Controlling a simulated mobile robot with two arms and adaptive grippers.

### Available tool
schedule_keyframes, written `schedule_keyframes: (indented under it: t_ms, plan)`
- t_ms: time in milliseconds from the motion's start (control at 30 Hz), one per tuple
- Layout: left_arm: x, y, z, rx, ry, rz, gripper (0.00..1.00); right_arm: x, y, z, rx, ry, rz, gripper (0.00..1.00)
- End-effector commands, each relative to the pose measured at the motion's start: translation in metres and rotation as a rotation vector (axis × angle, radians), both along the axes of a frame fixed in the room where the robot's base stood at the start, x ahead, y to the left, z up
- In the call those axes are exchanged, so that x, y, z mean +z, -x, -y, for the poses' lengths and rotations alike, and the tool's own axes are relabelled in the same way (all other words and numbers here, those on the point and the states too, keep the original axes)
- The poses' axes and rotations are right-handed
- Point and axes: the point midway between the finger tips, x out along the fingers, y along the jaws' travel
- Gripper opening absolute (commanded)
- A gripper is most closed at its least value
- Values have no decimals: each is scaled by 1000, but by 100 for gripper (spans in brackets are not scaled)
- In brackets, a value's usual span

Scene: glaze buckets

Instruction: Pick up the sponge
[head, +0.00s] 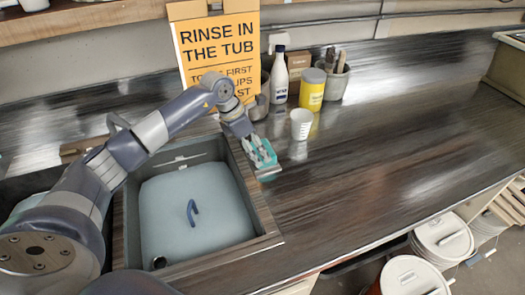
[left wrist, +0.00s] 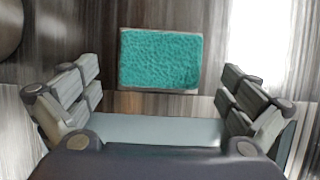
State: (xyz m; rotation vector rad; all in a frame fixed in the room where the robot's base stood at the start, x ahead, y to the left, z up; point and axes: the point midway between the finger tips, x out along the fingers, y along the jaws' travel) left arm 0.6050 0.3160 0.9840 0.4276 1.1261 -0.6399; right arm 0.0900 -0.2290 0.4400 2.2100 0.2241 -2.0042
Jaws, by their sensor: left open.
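The teal sponge (left wrist: 161,58) lies flat on the dark wood-grain counter in the left wrist view, a rectangle with a pale edge along its near side. My left gripper (left wrist: 160,78) is open, with one finger to each side of the sponge's near part and no finger touching it that I can see. In the head view the left gripper (head: 261,152) points down at the counter just right of the tub's far right corner. It covers most of the sponge there, and a teal edge (head: 268,173) shows below the fingers. My right gripper is not in view.
The tub (head: 262,215) holds blue-grey water and a blue curved handle. A white cup (head: 301,124), yellow can (head: 312,90), white bottle (head: 279,78) and tool pot (head: 335,82) stand behind the sponge. An orange sign (head: 205,45) leans behind. The counter to the right is clear.

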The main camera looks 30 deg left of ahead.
Motion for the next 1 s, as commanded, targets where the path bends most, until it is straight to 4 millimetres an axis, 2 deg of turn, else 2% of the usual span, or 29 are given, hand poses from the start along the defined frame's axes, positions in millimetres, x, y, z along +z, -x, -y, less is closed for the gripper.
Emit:
schedule_keyframes:
  t_ms: [200, 467, 533, 700, 1000]
  plan:
    - [-22, -8, 7, 0, 2, 1, 100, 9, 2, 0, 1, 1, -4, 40]
    - [-25, -8, 7, -1, 1, 3, 100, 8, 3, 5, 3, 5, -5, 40]
    - [-25, -8, 7, -1, 1, 3, 85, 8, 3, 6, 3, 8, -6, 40]
    - [-25, -8, 7, -1, 1, 3, 64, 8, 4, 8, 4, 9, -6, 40]
    - [-25, -8, 7, -1, 1, 3, 64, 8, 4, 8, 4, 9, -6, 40]
